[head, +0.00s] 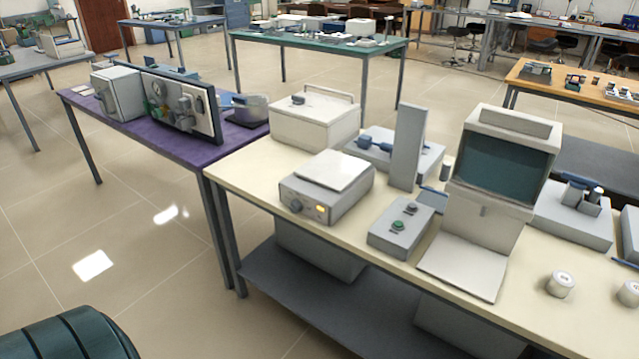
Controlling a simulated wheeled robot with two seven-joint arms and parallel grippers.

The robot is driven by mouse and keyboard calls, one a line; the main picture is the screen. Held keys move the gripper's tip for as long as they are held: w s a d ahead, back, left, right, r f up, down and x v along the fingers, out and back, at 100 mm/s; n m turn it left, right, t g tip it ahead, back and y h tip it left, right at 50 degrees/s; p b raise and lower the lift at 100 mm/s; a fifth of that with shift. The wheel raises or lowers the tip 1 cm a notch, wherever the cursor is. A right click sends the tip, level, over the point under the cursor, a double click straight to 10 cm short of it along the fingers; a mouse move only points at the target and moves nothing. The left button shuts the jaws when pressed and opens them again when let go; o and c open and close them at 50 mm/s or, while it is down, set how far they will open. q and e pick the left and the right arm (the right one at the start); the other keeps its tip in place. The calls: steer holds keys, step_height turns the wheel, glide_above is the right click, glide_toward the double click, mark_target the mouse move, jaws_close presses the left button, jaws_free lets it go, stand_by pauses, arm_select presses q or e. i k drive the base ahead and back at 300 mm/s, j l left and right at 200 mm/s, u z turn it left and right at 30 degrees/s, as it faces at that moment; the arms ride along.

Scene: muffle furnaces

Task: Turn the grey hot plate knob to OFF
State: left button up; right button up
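The hot plate (345,203) is a grey box with a white square top (334,170), standing near the front left corner of the cream table. Its grey knob (296,205) is on the left part of the front face. The knob is too small to read its pointer or any OFF mark. A yellow-orange light (320,209) glows to the right of the knob. Neither of my grippers is in view, and nothing touches the knob.
A purple table (175,150) adjoins at left. Floor in front is clear.

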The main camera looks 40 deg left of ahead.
mark_target(296, 206)
steer(key=u, duration=1.3)
